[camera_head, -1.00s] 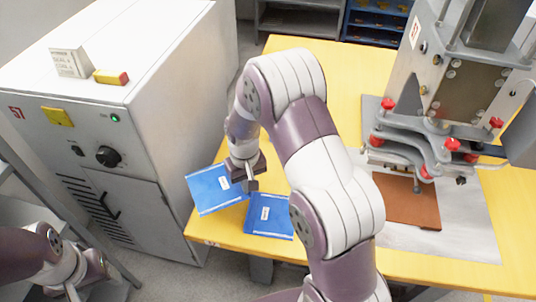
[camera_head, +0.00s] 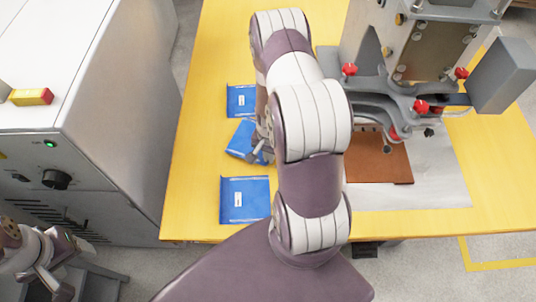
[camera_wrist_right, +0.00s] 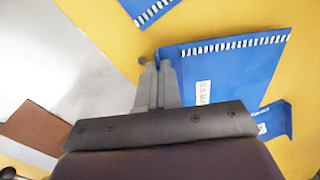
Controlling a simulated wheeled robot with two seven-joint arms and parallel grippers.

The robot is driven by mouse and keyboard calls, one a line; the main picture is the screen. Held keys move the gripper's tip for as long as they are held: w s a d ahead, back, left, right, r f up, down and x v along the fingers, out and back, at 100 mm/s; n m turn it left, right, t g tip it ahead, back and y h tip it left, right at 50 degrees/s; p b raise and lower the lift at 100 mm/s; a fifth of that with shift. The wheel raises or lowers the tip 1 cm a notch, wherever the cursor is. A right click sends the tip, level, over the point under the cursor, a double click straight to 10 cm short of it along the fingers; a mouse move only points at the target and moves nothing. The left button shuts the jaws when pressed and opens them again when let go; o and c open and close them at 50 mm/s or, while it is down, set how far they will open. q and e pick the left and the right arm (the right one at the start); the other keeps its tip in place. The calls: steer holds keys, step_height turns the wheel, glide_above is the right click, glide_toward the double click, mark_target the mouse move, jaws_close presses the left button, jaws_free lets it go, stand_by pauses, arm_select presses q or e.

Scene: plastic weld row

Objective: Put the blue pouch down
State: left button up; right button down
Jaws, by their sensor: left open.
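A blue pouch (camera_head: 241,139) with a white label is over the left part of the yellow table, turned askew between two other blue pouches. My right gripper (camera_head: 264,151) is at its right edge. In the right wrist view the same pouch (camera_wrist_right: 235,65) has its edge at the fingers of my right gripper (camera_wrist_right: 158,70), which are close together on it. I cannot tell whether it touches the table. A far pouch (camera_head: 241,101) and a near pouch (camera_head: 243,201) lie flat on the table. My left gripper (camera_head: 60,288) is open and empty at lower left, away from the table.
The yellow table (camera_head: 195,190) is clear along its left edge. A press (camera_head: 415,90) with red knobs stands to the right, over a brown plate (camera_head: 378,160) on a light metal sheet (camera_head: 440,180). A grey cabinet (camera_head: 110,120) stands left of the table.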

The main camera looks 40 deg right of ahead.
steer(key=shift+f, duration=0.7)
steer(key=shift+s, duration=0.1)
steer(key=shift+f, duration=0.1)
steer(key=c, duration=1.3)
jaws_free()
steer(key=shift+c, duration=0.2)
